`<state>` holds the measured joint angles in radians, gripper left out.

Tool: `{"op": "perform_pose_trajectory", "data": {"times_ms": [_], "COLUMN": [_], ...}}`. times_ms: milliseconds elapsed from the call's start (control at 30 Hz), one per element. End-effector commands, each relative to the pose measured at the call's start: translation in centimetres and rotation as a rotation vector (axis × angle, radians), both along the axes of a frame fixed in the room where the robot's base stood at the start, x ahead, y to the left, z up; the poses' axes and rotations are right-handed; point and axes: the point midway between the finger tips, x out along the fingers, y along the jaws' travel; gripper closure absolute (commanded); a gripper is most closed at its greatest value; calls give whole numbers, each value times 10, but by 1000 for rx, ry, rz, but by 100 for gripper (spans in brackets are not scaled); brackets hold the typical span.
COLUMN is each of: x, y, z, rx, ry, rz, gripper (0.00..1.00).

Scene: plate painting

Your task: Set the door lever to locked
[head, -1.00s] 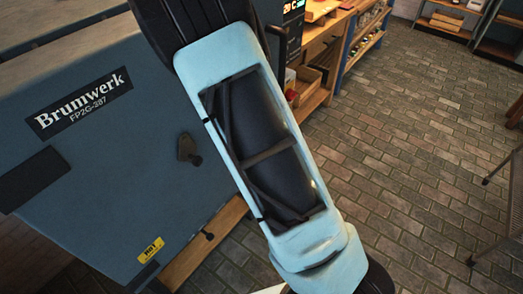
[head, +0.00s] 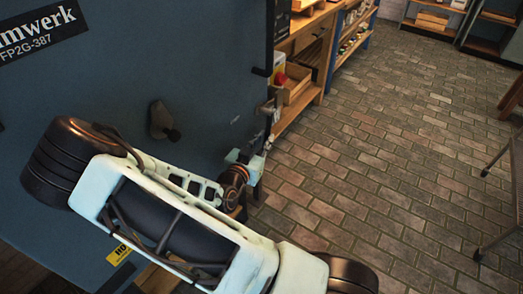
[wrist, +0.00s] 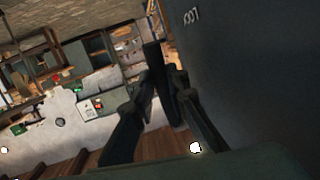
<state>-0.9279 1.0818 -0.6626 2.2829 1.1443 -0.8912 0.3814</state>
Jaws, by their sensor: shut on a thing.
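The large blue-grey door (head: 215,60) with the Brumwerk plate fills the left of the head view. My gripper (head: 262,148) is at the door's right edge, small and partly hidden by my arm. In the wrist view, my gripper (wrist: 164,84) has its two dark fingers closed on a dark flat bar, which looks like the door lever (wrist: 154,62). The bar stands slightly tilted between the fingertips. A small metal fitting (head: 267,107) shows at the door edge just above my gripper. The lever's pivot is hidden, so its exact setting cannot be told.
A dark swivel piece (head: 162,120) sits on the door face above my arm. A wooden shelf unit (head: 303,85) stands just beyond the door's edge. The brick floor (head: 390,160) to the right is clear, with a metal-legged stand (head: 497,200) at the far right.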

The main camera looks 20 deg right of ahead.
Motion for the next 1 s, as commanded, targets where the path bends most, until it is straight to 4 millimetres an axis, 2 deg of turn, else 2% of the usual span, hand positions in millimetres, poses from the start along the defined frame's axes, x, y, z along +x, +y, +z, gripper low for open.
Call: {"op": "perform_pose_trajectory", "data": {"times_ms": [33, 100, 433, 967, 1000], "x": [2, 4, 9, 10, 10], "y": [-2, -4, -11, -13, -13], "z": [-9, -10, -7, -4, -4], "rx": [-22, -52, -134, -150, -150], "ry": [-17, -37, -98, -109, -109], "rz": [0, 1, 0, -1, -1], "gripper": [100, 100, 100, 100, 83]}}
